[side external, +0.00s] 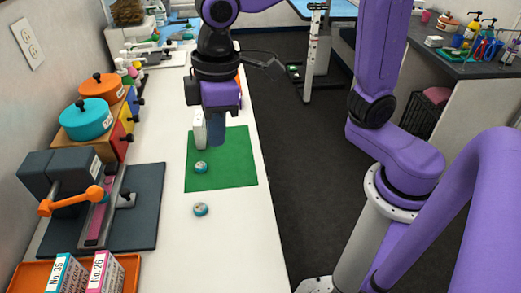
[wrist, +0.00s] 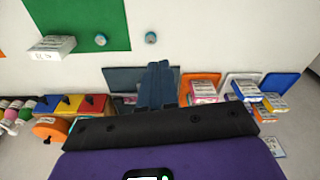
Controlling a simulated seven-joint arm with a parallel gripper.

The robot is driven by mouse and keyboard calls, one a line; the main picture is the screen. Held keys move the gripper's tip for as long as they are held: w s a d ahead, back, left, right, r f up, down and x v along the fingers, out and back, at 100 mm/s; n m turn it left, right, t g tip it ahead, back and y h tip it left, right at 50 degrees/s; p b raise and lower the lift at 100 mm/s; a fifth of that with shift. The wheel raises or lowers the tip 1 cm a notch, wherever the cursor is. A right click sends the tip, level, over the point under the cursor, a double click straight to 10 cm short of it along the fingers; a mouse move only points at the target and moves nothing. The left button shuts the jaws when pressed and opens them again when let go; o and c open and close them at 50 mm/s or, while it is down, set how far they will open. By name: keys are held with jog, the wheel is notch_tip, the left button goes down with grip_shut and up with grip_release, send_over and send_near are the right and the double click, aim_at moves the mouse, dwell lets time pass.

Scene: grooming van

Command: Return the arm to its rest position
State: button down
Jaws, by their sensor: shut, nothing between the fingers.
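My gripper (side external: 217,140) hangs above the green mat (side external: 222,178) on the white counter, its blue-grey fingers together and empty. In the wrist view the gripper (wrist: 160,66) shows its fingers side by side with nothing between them. A small round tin (side external: 200,167) lies on the mat, and a second tin (side external: 200,209) lies on the bare counter in front of it. Both tins are apart from the fingers. A white box (side external: 199,132) stands near the mat's left edge, close beside the fingers in the side view.
A dark press with an orange handle (side external: 70,204) and an orange tray (side external: 20,276) of boxes line the counter's left side. Teal (side external: 82,119) and orange (side external: 101,88) lidded pots stand behind. The counter's right strip (side external: 240,240) is clear.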

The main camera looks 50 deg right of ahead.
jog(key=s+d+f, duration=0.3)
jog(key=s+d, duration=0.4)
jog(key=d, duration=0.1)
jog(key=s+d+f+n, duration=0.1)
jog(key=s+d+f, duration=0.2)
jog(key=s+d, duration=0.4)
jog(key=d, duration=0.2)
jog(key=shift+s+d+f+n+g+h, duration=0.2)
jog(key=shift+d+f+n+g+h, duration=0.1)
jog(key=shift+f, duration=0.05)
jog(key=c, duration=1.8)
grip_release()
